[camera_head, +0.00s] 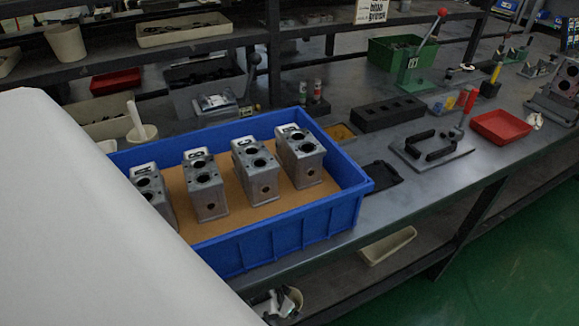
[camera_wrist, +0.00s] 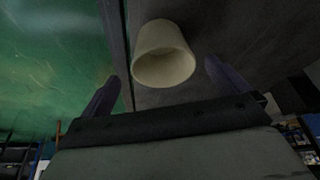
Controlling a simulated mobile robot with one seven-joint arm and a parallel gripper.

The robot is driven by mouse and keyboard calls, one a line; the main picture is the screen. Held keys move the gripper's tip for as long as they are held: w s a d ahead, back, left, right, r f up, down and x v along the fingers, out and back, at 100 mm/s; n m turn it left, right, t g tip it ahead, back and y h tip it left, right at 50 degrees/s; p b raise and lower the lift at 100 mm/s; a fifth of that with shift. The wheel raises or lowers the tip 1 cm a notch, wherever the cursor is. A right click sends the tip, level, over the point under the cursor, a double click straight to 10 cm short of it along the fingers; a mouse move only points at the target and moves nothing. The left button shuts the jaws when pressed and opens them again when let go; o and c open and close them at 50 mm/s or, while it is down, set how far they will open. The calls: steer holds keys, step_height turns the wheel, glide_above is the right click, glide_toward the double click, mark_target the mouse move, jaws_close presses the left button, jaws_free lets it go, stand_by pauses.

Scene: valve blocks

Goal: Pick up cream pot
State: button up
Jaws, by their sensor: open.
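A cream pot (camera_wrist: 164,55) shows in the wrist view, a plain tapered cup with its round opening facing the camera. It stands out ahead of my gripper (camera_wrist: 162,72), between the two dark fingers, which are spread wide. There is visible space on both sides of the pot, and no finger appears to touch it. In the camera_head view a cream pot (camera_head: 66,44) sits on the shelf at upper left. Another pale pot (camera_head: 141,133) with a white stick stands behind the blue crate. I cannot tell which one the wrist view shows. My gripper is not visible in the camera_head view.
A blue crate (camera_head: 280,246) with several grey valve blocks stands on the grey bench. A cream tray (camera_head: 184,30) lies on the shelf beside the pot. In the wrist view, a dark edge (camera_wrist: 116,45) borders green floor left of the pot.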

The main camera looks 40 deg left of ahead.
steer(key=x, duration=0.7)
steer(key=shift+w+a+f, duration=0.2)
steer(key=shift+w+f, duration=0.05)
steer(key=shift+w, duration=0.05)
steer(key=c, duration=1.1)
